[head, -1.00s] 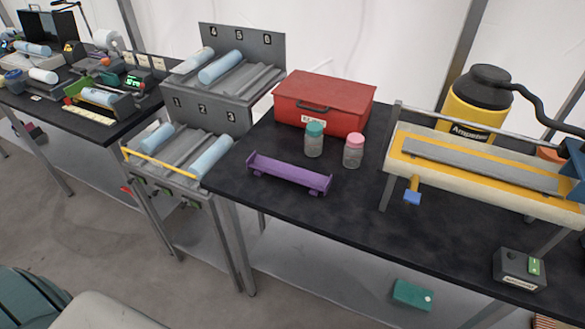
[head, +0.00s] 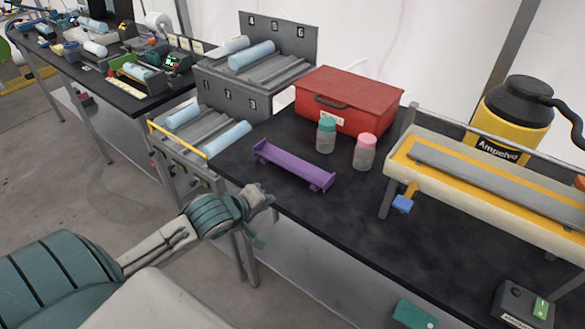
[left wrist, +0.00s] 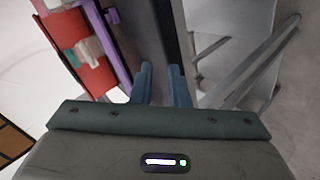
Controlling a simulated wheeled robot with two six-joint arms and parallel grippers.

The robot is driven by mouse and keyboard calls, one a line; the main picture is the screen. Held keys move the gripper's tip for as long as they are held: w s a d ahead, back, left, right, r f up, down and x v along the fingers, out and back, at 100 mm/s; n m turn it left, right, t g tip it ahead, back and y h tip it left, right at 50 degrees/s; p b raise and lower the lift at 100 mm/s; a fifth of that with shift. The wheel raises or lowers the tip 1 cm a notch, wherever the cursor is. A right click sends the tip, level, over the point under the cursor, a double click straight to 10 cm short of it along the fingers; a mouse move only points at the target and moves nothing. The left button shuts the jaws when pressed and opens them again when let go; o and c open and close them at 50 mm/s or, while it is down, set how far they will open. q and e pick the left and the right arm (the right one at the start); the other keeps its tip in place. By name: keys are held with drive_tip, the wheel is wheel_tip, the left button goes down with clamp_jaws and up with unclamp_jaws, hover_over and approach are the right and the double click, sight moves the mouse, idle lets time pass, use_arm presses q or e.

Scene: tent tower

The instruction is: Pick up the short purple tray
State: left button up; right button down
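The short purple tray (head: 293,167) lies on the near left part of the black table, slightly slanted, and looks empty. It also shows in the left wrist view (left wrist: 113,45) at the upper left. My left gripper (head: 266,211) is in front of the table's near edge, below the tray in the picture and apart from it. In the left wrist view its two fingers (left wrist: 161,70) stand apart with nothing between them. My right gripper is in neither view.
Behind the tray are a red toolbox (head: 349,99), a teal-lidded jar (head: 326,136) and a pink-lidded jar (head: 365,153). A numbered rack (head: 228,99) with light-blue rolls stands left. A cream-and-yellow trough (head: 480,186) stands right. The black tabletop (head: 330,222) is clear in front.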

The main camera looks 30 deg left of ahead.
sight(290, 170)
use_arm(q)
drive_tip(key=w+r+n, duration=0.1)
drive_tip(key=w+a+r+n+t, duration=0.1)
drive_tip(key=r, duration=0.1)
drive_tip(key=w+r+n, duration=0.1)
drive_tip(key=w, duration=0.1)
drive_tip(key=shift+a+r+n+h, duration=0.25)
drive_tip(key=shift+n+h, duration=0.05)
drive_tip(key=x, duration=0.5)
drive_tip(key=shift+w, duration=0.2)
drive_tip(key=shift+p+x, duration=0.5)
drive_tip(key=shift+x, duration=2.15)
drive_tip(key=shift+a+r, duration=0.15)
drive_tip(key=shift+a, duration=0.05)
drive_tip(key=shift+c, duration=0.4)
clamp_jaws()
drive_tip(key=shift+r, duration=0.1)
